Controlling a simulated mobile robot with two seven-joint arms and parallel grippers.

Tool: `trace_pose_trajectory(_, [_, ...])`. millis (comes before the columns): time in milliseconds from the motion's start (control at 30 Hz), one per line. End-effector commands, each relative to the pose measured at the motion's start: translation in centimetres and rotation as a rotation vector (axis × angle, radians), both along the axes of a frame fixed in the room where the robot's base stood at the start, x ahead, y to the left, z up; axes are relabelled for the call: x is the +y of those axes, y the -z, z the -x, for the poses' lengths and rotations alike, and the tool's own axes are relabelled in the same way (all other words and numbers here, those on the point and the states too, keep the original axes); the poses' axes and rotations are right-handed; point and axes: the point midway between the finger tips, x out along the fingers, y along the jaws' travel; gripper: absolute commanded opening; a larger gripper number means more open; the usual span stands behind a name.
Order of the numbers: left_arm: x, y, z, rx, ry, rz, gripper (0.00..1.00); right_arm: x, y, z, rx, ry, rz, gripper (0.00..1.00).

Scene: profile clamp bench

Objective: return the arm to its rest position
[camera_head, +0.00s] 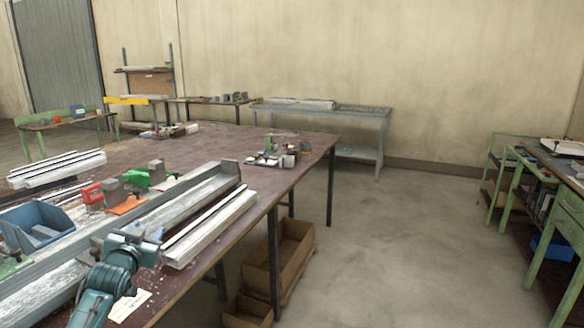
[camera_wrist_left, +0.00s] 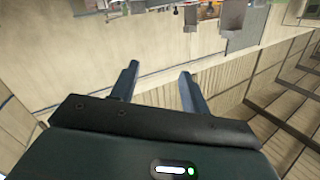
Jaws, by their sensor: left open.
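My left arm (camera_head: 97,292) comes in from the bottom left of the head view, over the near edge of the workbench (camera_head: 215,148). My left gripper (camera_head: 143,244) is beside the long metal channel and the white profiles. In the left wrist view the two fingers of the gripper (camera_wrist_left: 158,78) stand apart with nothing between them. Beyond them is pale wall, with no object close to the fingertips. My right gripper is not in view.
White profiles (camera_head: 212,227) lie along the bench edge, next to a metal channel (camera_head: 190,200). A blue bin (camera_head: 38,222), a green clamp (camera_head: 136,179) and a red block (camera_head: 92,193) are nearby. Cardboard boxes (camera_head: 281,253) stand below.

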Motion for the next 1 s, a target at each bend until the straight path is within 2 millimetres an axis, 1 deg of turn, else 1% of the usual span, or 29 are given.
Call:
trace_pose_trajectory(33, [-1.5,2.9,1.3,0.035,0.024,0.000,0.46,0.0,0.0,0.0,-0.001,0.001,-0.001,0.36])
trace_pose_trajectory(167, [-4.1,7.5,4.3,0.092,0.067,0.008,0.46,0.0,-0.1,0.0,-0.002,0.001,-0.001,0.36])
trace_pose_trajectory(267, [-6.4,11.4,7.4,0.146,0.104,0.024,0.46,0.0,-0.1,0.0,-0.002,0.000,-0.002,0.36])
trace_pose_trajectory(300, [-7.4,13.1,9.0,0.170,0.121,0.032,0.46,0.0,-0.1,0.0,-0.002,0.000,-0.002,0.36])
trace_pose_trajectory(367, [-9.1,15.5,11.7,0.209,0.146,0.049,0.46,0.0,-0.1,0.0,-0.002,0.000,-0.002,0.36])
trace_pose_trajectory(400, [-10.3,17.2,13.8,0.239,0.165,0.064,0.46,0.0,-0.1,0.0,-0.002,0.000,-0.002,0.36])
trace_pose_trajectory(467, [-12.1,19.6,17.2,0.285,0.191,0.090,0.46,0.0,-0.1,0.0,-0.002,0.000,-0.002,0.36])
trace_pose_trajectory(500, [-13.4,20.9,19.7,0.315,0.207,0.110,0.46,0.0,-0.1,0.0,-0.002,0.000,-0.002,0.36])
trace_pose_trajectory(533, [-14.3,21.9,21.6,0.340,0.219,0.126,0.46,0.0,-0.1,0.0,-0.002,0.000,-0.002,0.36])
trace_pose_trajectory(567, [-15.1,22.7,23.6,0.362,0.229,0.143,0.46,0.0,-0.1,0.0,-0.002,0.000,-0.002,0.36])
trace_pose_trajectory(600, [-16.2,23.5,26.0,0.392,0.241,0.165,0.46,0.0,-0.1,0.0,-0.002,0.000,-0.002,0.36])
trace_pose_trajectory(667, [-17.6,24.4,29.5,0.432,0.255,0.200,0.46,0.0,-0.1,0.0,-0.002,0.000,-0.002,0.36])
trace_pose_trajectory(700, [-18.4,24.8,31.5,0.456,0.261,0.220,0.46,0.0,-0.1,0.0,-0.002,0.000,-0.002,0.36])
trace_pose_trajectory(800, [-19.8,25.2,35.5,0.502,0.270,0.264,0.46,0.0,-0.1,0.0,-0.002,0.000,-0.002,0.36])
trace_pose_trajectory(900, [-20.6,25.3,37.9,0.530,0.274,0.292,0.46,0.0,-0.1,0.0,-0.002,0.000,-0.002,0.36])
trace_pose_trajectory(1000, [-20.9,25.2,39.0,0.542,0.275,0.304,0.46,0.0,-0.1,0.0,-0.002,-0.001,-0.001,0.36])
